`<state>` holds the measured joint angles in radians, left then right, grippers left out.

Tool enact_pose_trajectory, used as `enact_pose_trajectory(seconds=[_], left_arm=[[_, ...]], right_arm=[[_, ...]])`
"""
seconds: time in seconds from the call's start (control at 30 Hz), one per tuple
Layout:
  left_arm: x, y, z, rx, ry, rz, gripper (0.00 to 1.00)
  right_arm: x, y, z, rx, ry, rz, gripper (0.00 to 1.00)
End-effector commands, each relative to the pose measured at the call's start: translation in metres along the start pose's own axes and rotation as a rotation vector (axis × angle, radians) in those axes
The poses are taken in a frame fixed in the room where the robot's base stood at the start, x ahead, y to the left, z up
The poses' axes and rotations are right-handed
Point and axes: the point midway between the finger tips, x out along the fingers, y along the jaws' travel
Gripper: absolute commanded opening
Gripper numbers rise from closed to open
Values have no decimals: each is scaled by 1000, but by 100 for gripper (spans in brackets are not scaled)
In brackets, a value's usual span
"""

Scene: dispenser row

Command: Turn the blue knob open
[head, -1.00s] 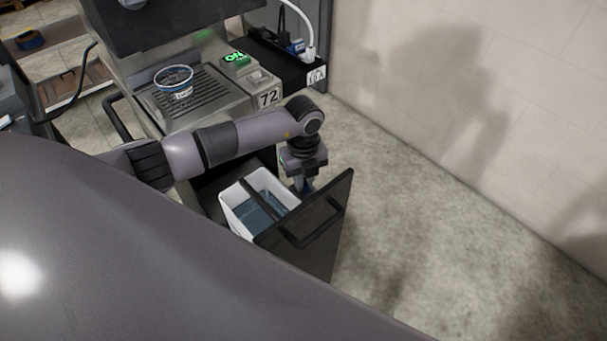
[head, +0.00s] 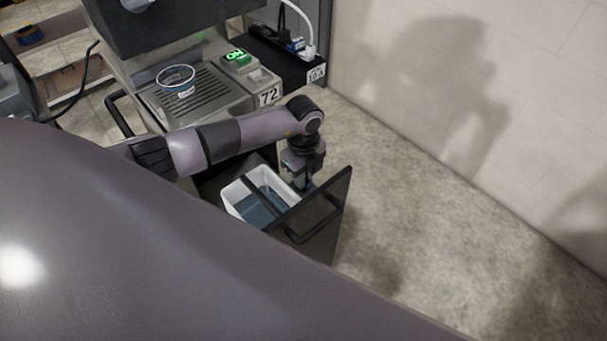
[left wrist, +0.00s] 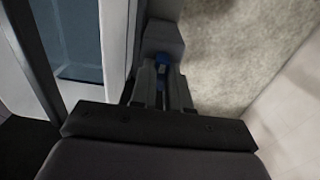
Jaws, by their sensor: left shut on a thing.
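The blue knob (left wrist: 162,71) shows as a small blue patch between my left gripper's fingers in the left wrist view; most of it is hidden by the fingers. My left gripper (left wrist: 162,85) is shut on it. In the head view my left gripper (head: 302,184) points down beside the white bin, inside the open drawer's right edge, and the knob cannot be made out there. My right gripper is in neither view.
The drawer front (head: 322,215) with its black handle stands pulled out. A white bin (head: 232,190) with bluish contents sits in the drawer. Above are a cup (head: 177,82) on a drip tray and a lit green ON switch (head: 236,55). Open floor lies right, up to the wall.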

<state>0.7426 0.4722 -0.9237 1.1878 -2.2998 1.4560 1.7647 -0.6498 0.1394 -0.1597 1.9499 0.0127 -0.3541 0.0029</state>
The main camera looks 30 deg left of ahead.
Motion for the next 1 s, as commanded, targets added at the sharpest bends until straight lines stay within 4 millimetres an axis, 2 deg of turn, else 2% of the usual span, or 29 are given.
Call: enact_pose_trajectory(seconds=[0.13, 0.17, 0.2, 0.23, 0.57, 1.0], left_arm=[[-1, -1, 0, -5, 1, -3, 0], [-1, -1, 0, -5, 1, -3, 26], [-1, -1, 0, -4, 1, -3, 39], [-1, -1, 0, -4, 1, -3, 42], [-4, -1, 0, -1, 1, -2, 42], [-65, -1, 1, -3, 1, -4, 42]], right_arm=[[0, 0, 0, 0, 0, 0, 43], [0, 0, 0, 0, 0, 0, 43], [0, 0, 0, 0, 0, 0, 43], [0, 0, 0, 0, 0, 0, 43], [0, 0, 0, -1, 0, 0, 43], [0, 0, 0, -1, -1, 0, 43]])
